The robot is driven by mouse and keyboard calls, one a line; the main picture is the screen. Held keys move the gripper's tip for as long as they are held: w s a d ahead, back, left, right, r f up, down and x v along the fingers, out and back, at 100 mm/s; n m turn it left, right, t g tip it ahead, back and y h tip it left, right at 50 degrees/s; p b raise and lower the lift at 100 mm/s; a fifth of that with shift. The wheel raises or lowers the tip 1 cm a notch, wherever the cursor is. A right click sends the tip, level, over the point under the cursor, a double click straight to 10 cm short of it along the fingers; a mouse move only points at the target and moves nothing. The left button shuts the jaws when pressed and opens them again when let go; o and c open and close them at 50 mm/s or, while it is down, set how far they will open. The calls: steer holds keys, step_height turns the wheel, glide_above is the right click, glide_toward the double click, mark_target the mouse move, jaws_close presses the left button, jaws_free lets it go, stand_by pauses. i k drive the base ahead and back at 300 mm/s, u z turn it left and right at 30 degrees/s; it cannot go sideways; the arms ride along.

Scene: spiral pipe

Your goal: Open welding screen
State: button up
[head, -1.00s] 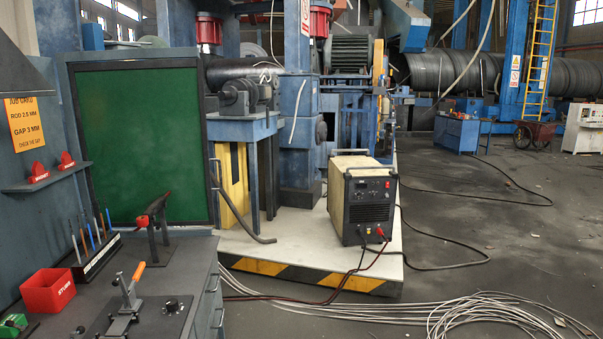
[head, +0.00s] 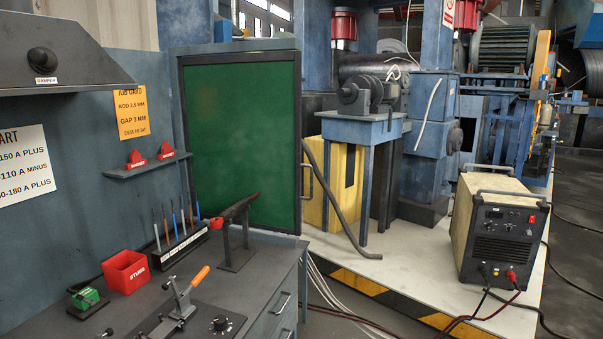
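The welding screen (head: 243,146) is a green panel in a dark frame, standing upright at the far right end of the workbench. It is seen nearly face on, beside the blue-grey booth wall. A slim bar handle (head: 307,170) shows at its right edge. The panel's lower part is partly hidden behind the bench and a dark stand on it. My gripper is not in view.
The workbench (head: 262,255) holds a red bin (head: 126,271), a rod rack (head: 181,245), a clamp with an orange handle (head: 185,298) and a dark stand (head: 236,235). A welding machine (head: 497,232) stands on the striped platform at right. Cables lie on the floor.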

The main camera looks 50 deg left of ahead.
mark_target(242, 112)
steer(key=u, duration=0.5)
steer(key=i, duration=1.7)
steer(key=u, duration=1)
